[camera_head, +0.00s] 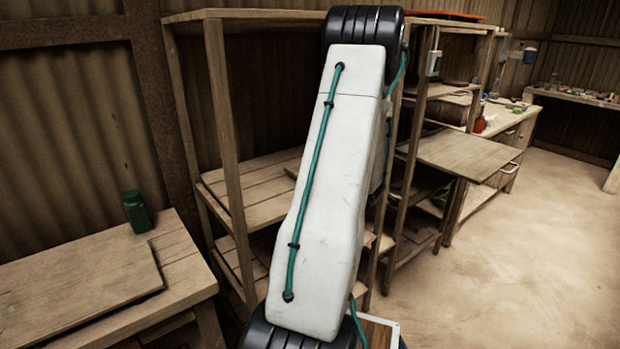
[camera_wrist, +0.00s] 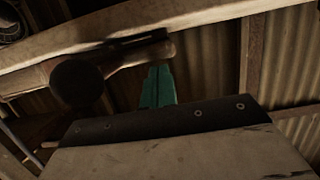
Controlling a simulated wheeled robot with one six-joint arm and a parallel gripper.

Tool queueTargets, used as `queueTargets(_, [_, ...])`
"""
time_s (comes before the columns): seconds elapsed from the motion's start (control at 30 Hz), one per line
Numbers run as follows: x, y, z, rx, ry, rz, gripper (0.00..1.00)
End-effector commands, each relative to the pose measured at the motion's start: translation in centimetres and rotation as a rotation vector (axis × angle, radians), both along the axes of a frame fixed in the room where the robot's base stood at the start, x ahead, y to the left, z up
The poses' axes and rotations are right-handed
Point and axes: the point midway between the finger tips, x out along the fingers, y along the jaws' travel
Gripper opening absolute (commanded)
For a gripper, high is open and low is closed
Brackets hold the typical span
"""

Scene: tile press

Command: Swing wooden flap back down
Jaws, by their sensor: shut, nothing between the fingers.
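In the head view a flat wooden panel (camera_head: 468,153) stands out about level from the front of the right shelf unit; it looks like the flap, though its hinge is not clear. My white arm covers the middle of the view, and my gripper is hidden there. In the wrist view my gripper (camera_wrist: 159,68) shows as teal fingers, shut with nothing between them. Just beyond the tips is a thick rounded wooden bar (camera_wrist: 150,52) under a pale wooden beam (camera_wrist: 170,18). I cannot tell whether the fingers touch the bar, or whether it belongs to the flap.
A wooden table (camera_head: 190,275) with a loose-looking board (camera_head: 80,285) and a green bottle (camera_head: 137,212) stands at left. An open wooden shelf unit (camera_head: 230,160) is behind my arm. A workbench (camera_head: 510,120) stands farther back. The floor (camera_head: 530,260) at right is clear.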

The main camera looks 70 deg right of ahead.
Motion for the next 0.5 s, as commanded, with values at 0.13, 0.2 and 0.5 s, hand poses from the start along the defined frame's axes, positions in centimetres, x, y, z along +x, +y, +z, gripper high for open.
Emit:
queueTargets(0.13, [-0.72,-0.44,-0.26,-0.016,0.011,-0.012,0.0])
queueTargets(0.2, [-0.88,-0.54,-0.32,-0.02,0.014,-0.014,0.0])
queueTargets(0.5, [-1.02,-0.63,-0.37,-0.024,0.017,-0.016,0.0])
